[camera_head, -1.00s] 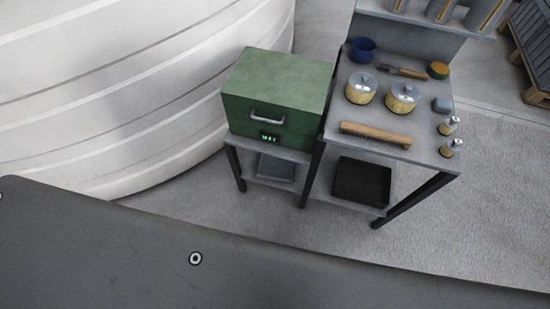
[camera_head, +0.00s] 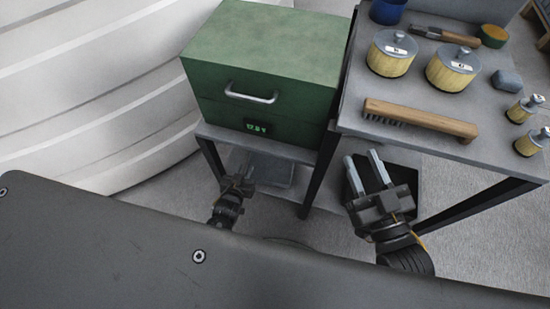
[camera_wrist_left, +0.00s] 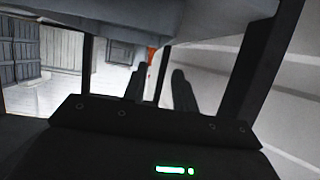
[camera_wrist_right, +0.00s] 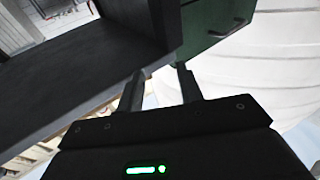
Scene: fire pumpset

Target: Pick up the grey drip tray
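The grey drip tray (camera_head: 273,170) lies on the low shelf under the green box, partly in the box's shadow. My left gripper (camera_head: 241,170) is in front of that shelf, just left of the tray in the head view, and holds nothing. In the left wrist view its two fingers (camera_wrist_left: 160,90) stand apart. My right gripper (camera_head: 362,160) is open and empty in front of the workbench's lower shelf. Its fingers also stand apart in the right wrist view (camera_wrist_right: 160,85).
A black tray (camera_head: 402,172) on the workbench's lower shelf is partly hidden by my right gripper. The green box (camera_head: 265,65) stands above the grey tray. Dark legs (camera_head: 321,172) flank the shelf openings. A wooden brush (camera_head: 420,118) and several canisters are on the bench top.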

